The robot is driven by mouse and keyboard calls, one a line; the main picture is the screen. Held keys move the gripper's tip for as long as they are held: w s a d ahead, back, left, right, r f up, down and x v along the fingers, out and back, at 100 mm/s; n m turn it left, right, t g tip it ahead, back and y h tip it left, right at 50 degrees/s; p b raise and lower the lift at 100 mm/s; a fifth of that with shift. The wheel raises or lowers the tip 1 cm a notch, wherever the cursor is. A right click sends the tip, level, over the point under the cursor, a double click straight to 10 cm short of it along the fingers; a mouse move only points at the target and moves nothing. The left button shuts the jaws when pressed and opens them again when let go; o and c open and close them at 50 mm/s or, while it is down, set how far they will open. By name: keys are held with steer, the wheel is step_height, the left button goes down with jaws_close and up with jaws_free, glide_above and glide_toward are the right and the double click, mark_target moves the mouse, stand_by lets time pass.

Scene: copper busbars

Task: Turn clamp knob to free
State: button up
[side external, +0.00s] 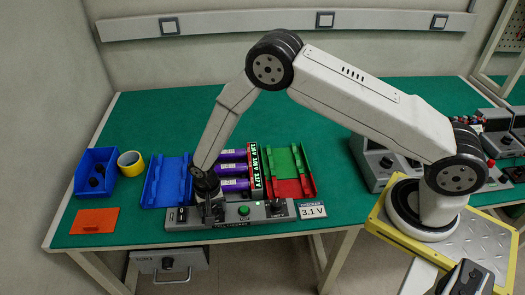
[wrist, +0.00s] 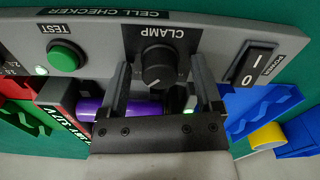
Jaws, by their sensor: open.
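The clamp knob (wrist: 157,72) is a round black knob with a white pointer line, below the CLAMP label on the grey cell checker panel (wrist: 105,30). The text appears upside down in the wrist view. My gripper (wrist: 158,80) is open, with one finger on each side of the knob; gaps show between the fingers and the knob, and nothing is held. In the side view, my gripper (side external: 209,212) reaches down to the checker (side external: 270,212) from above. The knob is hidden behind it there.
Beside the knob are a green TEST button (wrist: 64,57) and a black power rocker (wrist: 252,64). Purple cells (side external: 234,169) lie behind the checker, between a blue tray (side external: 152,185) and a green-red tray (side external: 285,165). An orange plate (side external: 94,221) lies far left.

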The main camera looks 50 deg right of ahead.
jaws_close()
steer(key=shift+n, duration=0.5)
steer(key=n, duration=0.3)
steer(key=shift+n, duration=0.3)
steer(key=n, duration=0.4)
steer(key=shift+n, duration=0.3)
steer(key=n, duration=0.8)
steer(key=shift+n, duration=0.4)
